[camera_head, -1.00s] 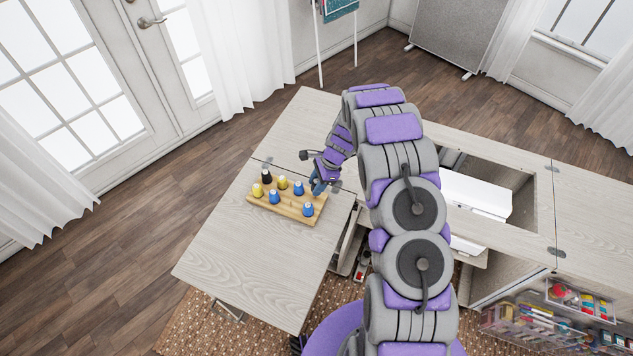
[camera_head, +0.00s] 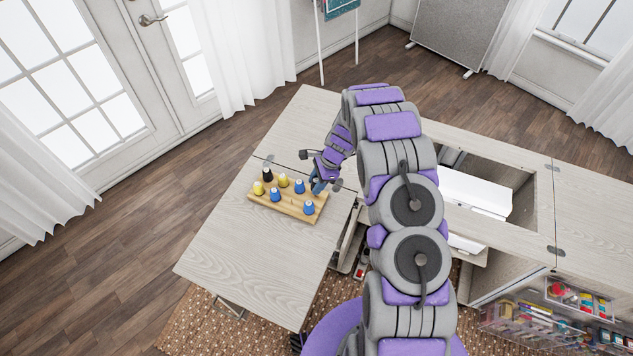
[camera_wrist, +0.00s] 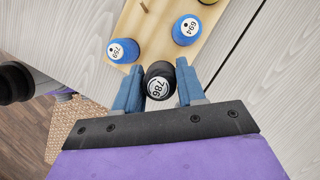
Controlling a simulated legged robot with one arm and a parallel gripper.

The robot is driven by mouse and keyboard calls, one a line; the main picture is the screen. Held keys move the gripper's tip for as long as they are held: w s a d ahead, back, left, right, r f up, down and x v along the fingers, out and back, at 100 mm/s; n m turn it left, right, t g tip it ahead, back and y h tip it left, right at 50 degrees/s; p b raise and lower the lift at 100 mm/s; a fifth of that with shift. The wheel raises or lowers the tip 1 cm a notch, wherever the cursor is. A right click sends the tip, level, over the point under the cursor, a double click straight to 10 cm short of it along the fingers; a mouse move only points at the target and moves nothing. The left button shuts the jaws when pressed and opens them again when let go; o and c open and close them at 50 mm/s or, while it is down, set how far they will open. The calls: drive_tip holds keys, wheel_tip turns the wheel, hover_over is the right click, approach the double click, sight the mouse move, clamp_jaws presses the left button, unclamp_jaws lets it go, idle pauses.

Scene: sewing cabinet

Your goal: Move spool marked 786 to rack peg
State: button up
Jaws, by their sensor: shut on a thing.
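In the wrist view, the black spool marked 786 (camera_wrist: 158,86) sits between the blue fingers of my gripper (camera_wrist: 157,74), which is shut on it. Its labelled end faces the camera. The spool is at the near edge of the wooden rack (camera_wrist: 165,47); I cannot tell whether it touches the rack. A bare peg (camera_wrist: 144,6) shows at the top of that view. In the head view, my gripper (camera_head: 319,186) is at the right end of the rack (camera_head: 288,204), and the held spool is not clearly visible there.
Blue spools marked 759 (camera_wrist: 122,50) and 694 (camera_wrist: 186,30) stand on the rack. The head view also shows another black spool (camera_head: 267,175) and yellow spools (camera_head: 258,188) there. The tabletop (camera_head: 262,268) in front of the rack is clear. An open cabinet well (camera_head: 520,185) lies right.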

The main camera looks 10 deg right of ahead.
drive_tip(key=shift+f, duration=1.5)
drive_tip(key=o, duration=1.1)
drive_tip(key=p+v, duration=0.1)
drive_tip(key=v, duration=1.6)
drive_tip(key=shift+r, duration=0.2)
